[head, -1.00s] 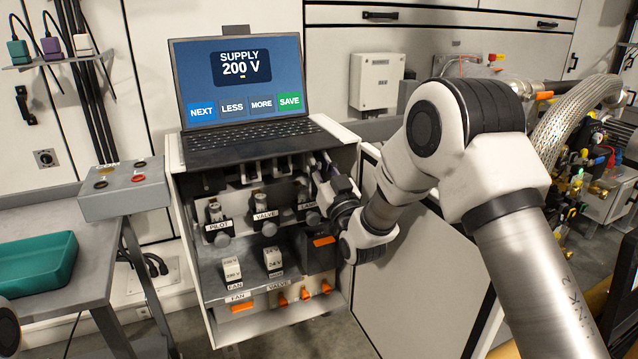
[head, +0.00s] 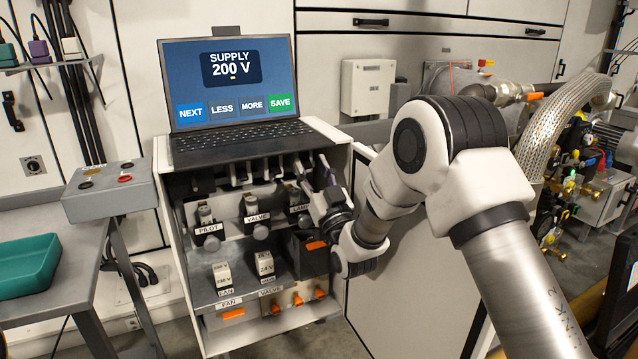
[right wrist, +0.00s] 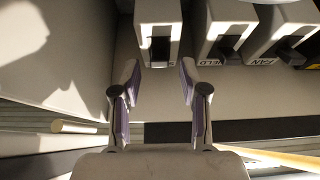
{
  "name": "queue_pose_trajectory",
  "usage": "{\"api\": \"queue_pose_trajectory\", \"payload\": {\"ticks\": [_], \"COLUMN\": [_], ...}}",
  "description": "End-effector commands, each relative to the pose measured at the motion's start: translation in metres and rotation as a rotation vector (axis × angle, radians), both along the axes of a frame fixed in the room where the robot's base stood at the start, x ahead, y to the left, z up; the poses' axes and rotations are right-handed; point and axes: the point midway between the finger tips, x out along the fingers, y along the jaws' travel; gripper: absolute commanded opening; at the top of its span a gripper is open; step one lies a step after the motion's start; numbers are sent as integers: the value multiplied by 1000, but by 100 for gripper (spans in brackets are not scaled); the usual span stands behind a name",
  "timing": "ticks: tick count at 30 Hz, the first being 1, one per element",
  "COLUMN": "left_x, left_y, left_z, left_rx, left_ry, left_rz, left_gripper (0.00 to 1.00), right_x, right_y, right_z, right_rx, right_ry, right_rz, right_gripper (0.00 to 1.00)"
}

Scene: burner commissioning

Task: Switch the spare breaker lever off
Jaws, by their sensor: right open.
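A row of breakers (head: 262,168) hangs under the top of the open cabinet in the head view. In the right wrist view, a pale breaker (right wrist: 158,22) with a dark lever slot (right wrist: 159,48) stands just beyond my right gripper (right wrist: 159,80), lined up between its fingers. The fingers are spread and empty, apart from the breaker. I cannot read this breaker's label, and the lever's exact position is unclear. In the head view my right gripper (head: 318,176) reaches into the cabinet's upper right and partly hides the row's end. My left gripper is not in view.
Two more breakers (right wrist: 225,28) (right wrist: 285,30) stand to the right in the right wrist view. A laptop (head: 232,85) reading 200 V sits on the cabinet (head: 335,135). Labelled knobs and plugs fill the cabinet's lower part. A bench with a teal tray (head: 28,262) stands left.

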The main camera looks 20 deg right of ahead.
Motion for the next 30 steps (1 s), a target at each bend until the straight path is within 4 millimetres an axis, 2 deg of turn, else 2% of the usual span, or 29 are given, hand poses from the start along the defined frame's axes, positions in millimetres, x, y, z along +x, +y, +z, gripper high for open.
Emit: {"api": "queue_pose_trajectory", "payload": {"ticks": [9,15,30], "left_x": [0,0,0], "left_y": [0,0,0], "left_z": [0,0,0], "left_rx": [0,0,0], "left_ry": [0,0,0], "left_rz": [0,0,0], "left_gripper": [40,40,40], "right_x": [-66,-95,-98], "right_y": [-2,-3,-3], "right_z": [-38,-52,-53], "right_rx": [1,0,1], "right_ry": [7,3,1], "right_rz": [0,-1,0], "right_gripper": [44,44,44]}}
